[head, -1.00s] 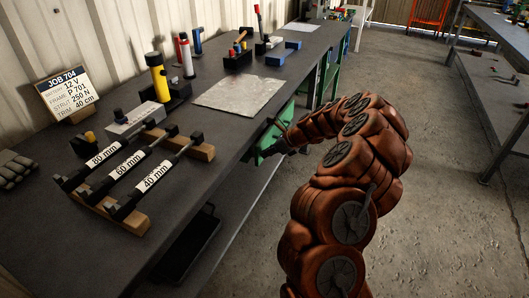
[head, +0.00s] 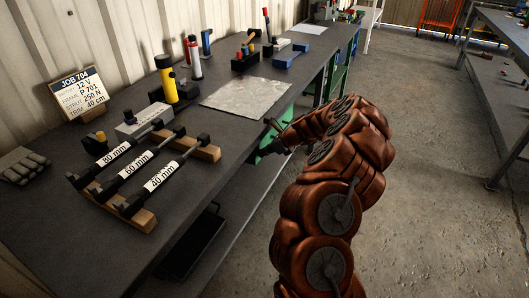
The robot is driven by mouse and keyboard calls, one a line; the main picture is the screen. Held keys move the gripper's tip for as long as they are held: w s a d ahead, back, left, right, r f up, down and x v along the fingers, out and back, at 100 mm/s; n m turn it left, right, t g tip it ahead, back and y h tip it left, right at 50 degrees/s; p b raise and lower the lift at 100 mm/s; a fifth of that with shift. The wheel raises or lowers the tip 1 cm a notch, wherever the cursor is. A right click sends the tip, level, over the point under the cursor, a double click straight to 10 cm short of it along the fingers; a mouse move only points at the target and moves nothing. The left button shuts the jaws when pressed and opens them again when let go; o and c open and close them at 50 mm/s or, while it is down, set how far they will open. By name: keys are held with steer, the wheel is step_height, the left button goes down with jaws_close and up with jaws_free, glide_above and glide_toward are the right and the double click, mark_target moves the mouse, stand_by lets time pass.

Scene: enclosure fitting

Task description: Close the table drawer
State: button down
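The table drawer has a green front (head: 264,147) and sits under the front edge of the long dark worktable (head: 225,150). Only parts of the green front show, close to the table edge; my arm and gripper hide the rest. I cannot tell exactly how far it stands out. My gripper (head: 275,138) is at the drawer front, just off the table edge, and seems to be against it. Its dark fingers are small and partly hidden, so I cannot tell whether they are open or shut.
On the tabletop are a grey sheet (head: 246,97), a rack of labelled struts (head: 133,171), a yellow cylinder (head: 166,78), a job sign (head: 81,93) and gloves (head: 25,166). A black tray (head: 193,242) is below the top. The floor at right (head: 430,180) is clear.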

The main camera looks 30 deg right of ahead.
steer(key=s+d+f+v, duration=0.1)
steer(key=f+v, duration=0.1)
steer(key=v, duration=1)
steer(key=shift+s+d+r+p, duration=0.25)
steer(key=shift+s+r+p, duration=0.05)
steer(key=shift+s+p, duration=0.2)
steer(key=s+a+r+n+g+y+p, duration=0.1)
steer(key=s+a+r+n+g+p, duration=0.1)
steer(key=a+r+n, duration=0.75)
steer(key=s+a+r+n+g+y+p, duration=0.1)
steer(key=s+a+r+n+g, duration=0.2)
steer(key=a, duration=1.1)
steer(key=s+a+r+n+g+h+p, duration=0.25)
steer(key=s+a+n, duration=0.3)
steer(key=s, duration=0.35)
steer(key=s+a+r+n+g+h+p, duration=0.1)
steer(key=s+a+r+n, duration=0.2)
steer(key=s+a+n, duration=0.4)
steer(key=s+d+n+h+p, duration=0.1)
steer(key=s+d+n, duration=0.1)
steer(key=s, duration=0.6)
steer(key=s+d+n+g+h+p, duration=0.1)
steer(key=s+d+n+h, duration=0.1)
steer(key=s, duration=0.5)
steer(key=shift+s+r+n+p, duration=0.2)
steer(key=shift+s+n+p, duration=0.2)
